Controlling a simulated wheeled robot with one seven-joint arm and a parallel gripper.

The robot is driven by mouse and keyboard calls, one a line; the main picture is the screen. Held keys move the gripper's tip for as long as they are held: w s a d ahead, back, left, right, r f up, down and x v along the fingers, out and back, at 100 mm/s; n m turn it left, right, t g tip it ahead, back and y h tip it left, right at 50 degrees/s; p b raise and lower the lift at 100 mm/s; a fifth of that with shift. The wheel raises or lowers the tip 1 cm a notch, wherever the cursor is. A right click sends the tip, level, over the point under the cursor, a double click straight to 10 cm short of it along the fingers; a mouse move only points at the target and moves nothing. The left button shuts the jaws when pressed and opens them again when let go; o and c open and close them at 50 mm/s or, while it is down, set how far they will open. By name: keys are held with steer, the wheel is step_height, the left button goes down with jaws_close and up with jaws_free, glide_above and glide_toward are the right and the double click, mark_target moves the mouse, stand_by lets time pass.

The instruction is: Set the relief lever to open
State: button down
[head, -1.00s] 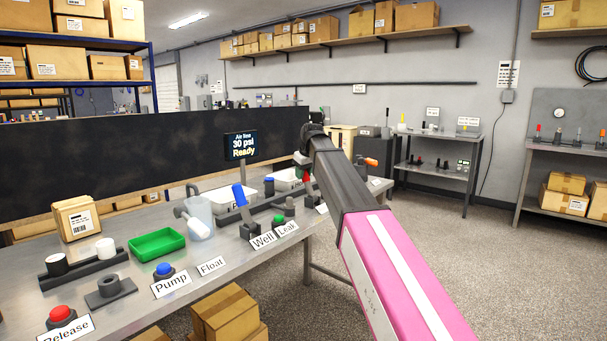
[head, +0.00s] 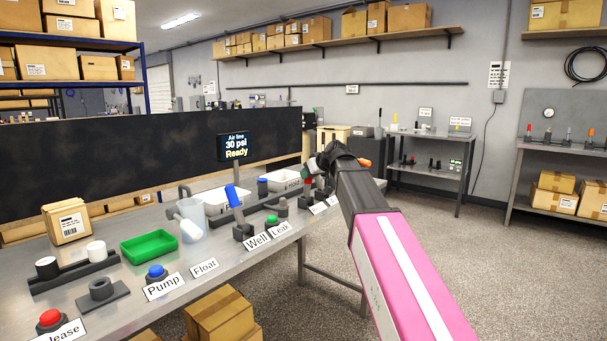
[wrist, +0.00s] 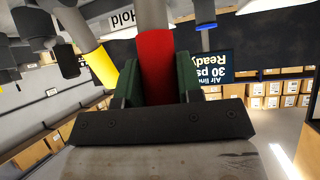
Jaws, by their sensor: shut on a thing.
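In the wrist view a red lever handle (wrist: 155,62) stands between the green fingertips of my gripper (wrist: 160,85), which is shut on it. In the head view my gripper (head: 316,172) is at the far end of the bench, mostly hidden by my own arm. A little red shows beside it there. No label reading relief can be made out, and the lever's position marks are hidden. An upside-down sign reading Hold (wrist: 128,17) is behind the handle in the wrist view.
A yellow cylinder (wrist: 100,66) stands close beside the red handle. An orange handle (head: 364,162) is just right of my arm. A blue lever (head: 235,197) and a green button (head: 272,219) are nearer on the bench. The display (head: 236,147) reads Air line 30 psi Ready.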

steer(key=shift+s+d+f+t+y, duration=0.25)
steer(key=shift+s+d+t+y, duration=0.3)
steer(key=shift+d+t+y, duration=0.1)
steer(key=shift+s+d+f+t+y, duration=0.25)
steer(key=shift+s+d+t+y, duration=0.3)
steer(key=shift+d, duration=0.1)
steer(key=c, duration=0.8)
jaws_free()
steer(key=shift+d, duration=0.1)
steer(key=v, duration=1)
steer(key=shift+s+d, duration=0.25)
